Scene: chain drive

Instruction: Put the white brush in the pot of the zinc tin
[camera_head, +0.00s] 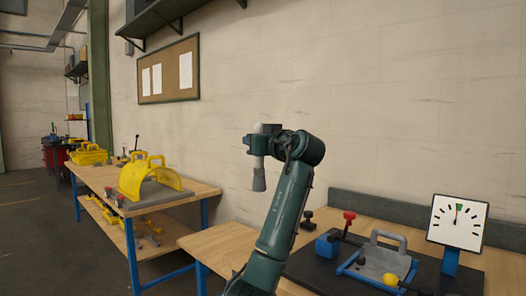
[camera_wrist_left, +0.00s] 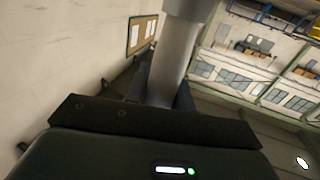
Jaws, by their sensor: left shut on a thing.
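My left gripper (camera_head: 262,145) is raised in front of the wall and shut on the white brush (camera_head: 259,178). The brush hangs upright: its rounded pale top shows above the jaws and its grey, flared end points down below them. In the left wrist view the brush's pale grey shaft (camera_wrist_left: 176,55) stands between the jaws, which are mostly hidden behind the dark gripper body. The brush is in the air, clear of both benches. I cannot make out the zinc tin or its pot in either view. My right gripper is not in view.
The right bench (camera_head: 225,242) carries a dark mat with a blue block (camera_head: 327,244), a grey handled part (camera_head: 382,258), a yellow ball (camera_head: 390,281) and a dial gauge (camera_head: 457,222). The left bench (camera_head: 100,178) carries a yellow guard (camera_head: 150,178). A gap separates the benches.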

